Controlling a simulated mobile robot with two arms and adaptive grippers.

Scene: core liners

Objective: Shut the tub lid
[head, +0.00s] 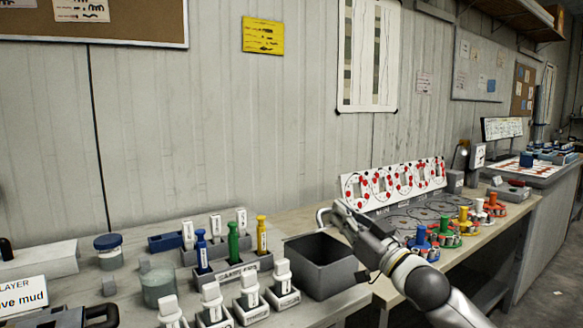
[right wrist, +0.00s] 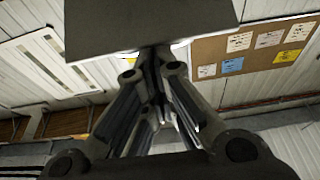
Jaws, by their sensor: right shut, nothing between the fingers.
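The dark grey square tub (head: 336,284) stands on the bench in the head view, just left of my right arm. Its top looks open with a dark inside; I cannot make out a separate lid there. My right gripper (head: 326,216) is shut and empty, above the tub's back right side. In the right wrist view, the gripper (right wrist: 155,55) has its fingertips at the edge of a flat dark grey panel (right wrist: 150,22). I cannot tell whether this panel is the lid or a wall, or whether they touch.
White-capped holders (head: 250,295) and coloured bottles (head: 233,243) crowd the bench left of the tub. A blue-lidded jar (head: 108,250) and a pale cylinder (head: 158,288) stand farther left. Coloured stands (head: 465,222) and a red-dotted panel (head: 395,184) are to the right.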

